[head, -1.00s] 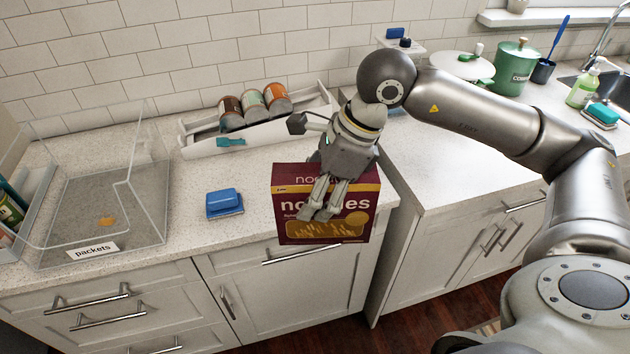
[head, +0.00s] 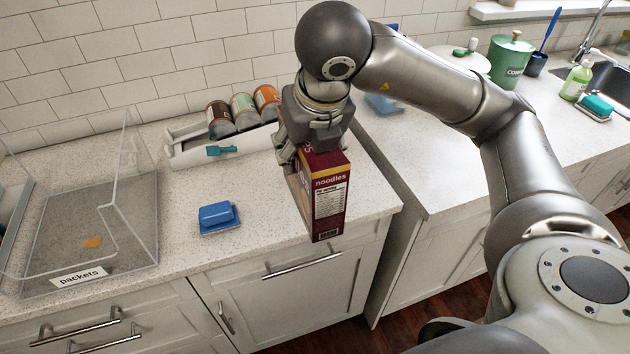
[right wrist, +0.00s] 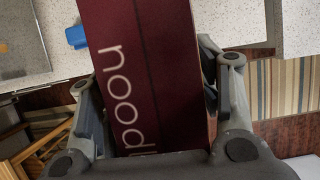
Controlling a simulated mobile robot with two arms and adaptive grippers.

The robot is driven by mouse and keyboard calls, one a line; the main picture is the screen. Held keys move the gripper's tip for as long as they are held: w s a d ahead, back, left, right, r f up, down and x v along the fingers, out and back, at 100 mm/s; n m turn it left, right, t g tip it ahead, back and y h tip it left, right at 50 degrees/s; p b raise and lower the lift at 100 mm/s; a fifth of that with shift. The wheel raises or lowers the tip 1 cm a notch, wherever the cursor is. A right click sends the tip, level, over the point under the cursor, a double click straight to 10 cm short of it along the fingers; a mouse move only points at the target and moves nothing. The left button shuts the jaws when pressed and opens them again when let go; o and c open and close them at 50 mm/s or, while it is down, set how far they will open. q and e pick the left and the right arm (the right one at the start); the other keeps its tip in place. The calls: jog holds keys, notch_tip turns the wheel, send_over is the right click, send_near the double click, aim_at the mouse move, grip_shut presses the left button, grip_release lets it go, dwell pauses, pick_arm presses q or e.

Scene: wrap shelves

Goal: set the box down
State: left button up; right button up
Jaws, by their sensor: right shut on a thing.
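The maroon noodles box (head: 328,200) is upright in the head view, with its narrow printed side towards me. It is at the front edge of the left counter; I cannot tell whether its base touches the counter. My right gripper (head: 296,150) is shut on the box near its top, coming from above and behind. In the right wrist view the box (right wrist: 150,70) lies between the two fingers (right wrist: 160,95), with part of the "noodles" lettering showing. My left gripper is not in view.
A clear bin labelled packets (head: 148,215) stands at the far left. A white rack (head: 185,157) with several cans (head: 243,110) is behind. Bare counter (head: 255,205) lies between block and box.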

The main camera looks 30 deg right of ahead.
jog(key=w+d+f+p, duration=0.2)
jog(key=w+d+f, duration=0.6)
jog(key=w+f, duration=0.2)
notch_tip(320, 180, down, 3)
jog(key=shift+w+d+r, duration=0.1)
jog(key=shift+w+d, duration=0.1)
jog(key=shift+d, duration=0.15)
jog(key=o, duration=1.3)
jog(key=shift+o, duration=0.2)
